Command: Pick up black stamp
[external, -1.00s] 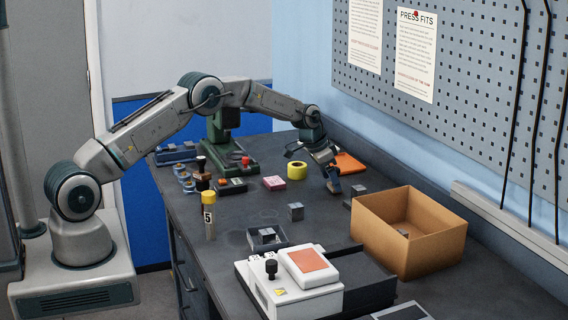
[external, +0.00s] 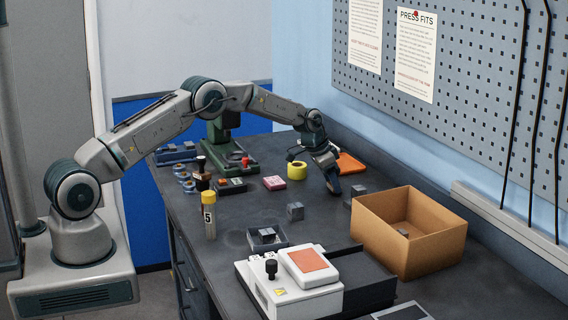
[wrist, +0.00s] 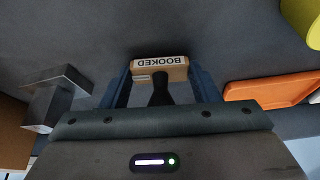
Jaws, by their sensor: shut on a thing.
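A stamp (wrist: 160,70) with a pale wooden block, a "BOOKED" label and a black handle (wrist: 160,92) stands out in the wrist view. It sits between the two blue fingers of my gripper (wrist: 160,86), which is shut on it. In the external view my gripper (external: 333,187) is low at the bench top, in front of the orange tray (external: 350,163). The stamp is hidden or too small to make out there. Whether it touches the bench cannot be told.
Metal blocks (external: 358,191) lie just right of my gripper, with a cardboard box (external: 408,230) beyond. A yellow roll (external: 296,171) and pink block (external: 274,183) are to the left. A grey cube (external: 295,211) and white device (external: 290,285) are nearer the camera.

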